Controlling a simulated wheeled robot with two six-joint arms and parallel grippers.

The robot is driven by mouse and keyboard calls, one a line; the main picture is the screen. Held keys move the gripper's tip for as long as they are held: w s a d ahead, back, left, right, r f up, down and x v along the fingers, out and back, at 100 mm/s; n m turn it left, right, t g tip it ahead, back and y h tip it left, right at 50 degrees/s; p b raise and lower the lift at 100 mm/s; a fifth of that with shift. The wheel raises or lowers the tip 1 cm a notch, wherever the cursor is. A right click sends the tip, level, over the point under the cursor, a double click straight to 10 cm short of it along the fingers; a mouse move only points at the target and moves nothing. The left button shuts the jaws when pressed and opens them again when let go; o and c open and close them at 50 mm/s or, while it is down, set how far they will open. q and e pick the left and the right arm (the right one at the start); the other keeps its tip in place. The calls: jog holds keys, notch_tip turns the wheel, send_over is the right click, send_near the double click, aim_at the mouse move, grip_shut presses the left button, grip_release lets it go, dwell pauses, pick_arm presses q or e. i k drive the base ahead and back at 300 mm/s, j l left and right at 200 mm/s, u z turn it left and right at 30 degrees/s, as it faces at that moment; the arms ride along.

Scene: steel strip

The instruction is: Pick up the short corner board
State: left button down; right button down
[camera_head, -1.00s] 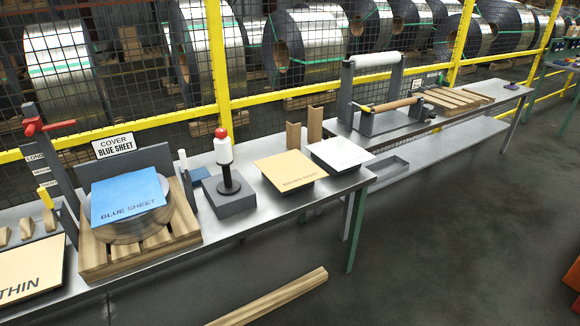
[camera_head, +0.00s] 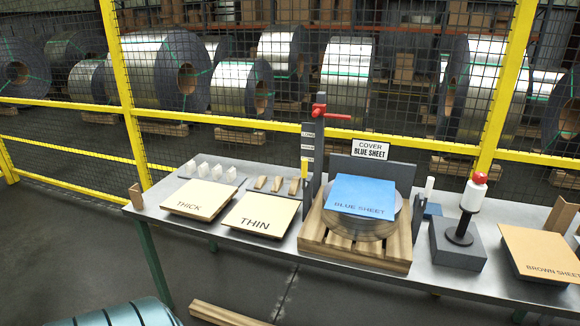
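A small brown angled board (camera_head: 136,196) stands upright at the far left end of the steel table. Another brown angled board (camera_head: 562,215) stands at the right edge of the view, behind the brown sheet stack, and is partly cut off. Their true lengths are hard to compare from here, so I cannot tell which is the short corner board. Neither of my grippers is in view.
A yellow-framed fence (camera_head: 230,121) runs behind. A timber (camera_head: 228,314) lies in front.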

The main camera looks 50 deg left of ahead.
aim_at(134, 191)
jog(key=u, duration=2.65)
jog(key=i+j+z, duration=0.1)
jog(key=z, duration=0.25)
jog(key=i+j+z, duration=0.15)
jog(key=z, duration=0.2)
jog(key=i+j+z, duration=0.1)
jog(key=z, duration=0.25)
jog(key=j, duration=0.1)
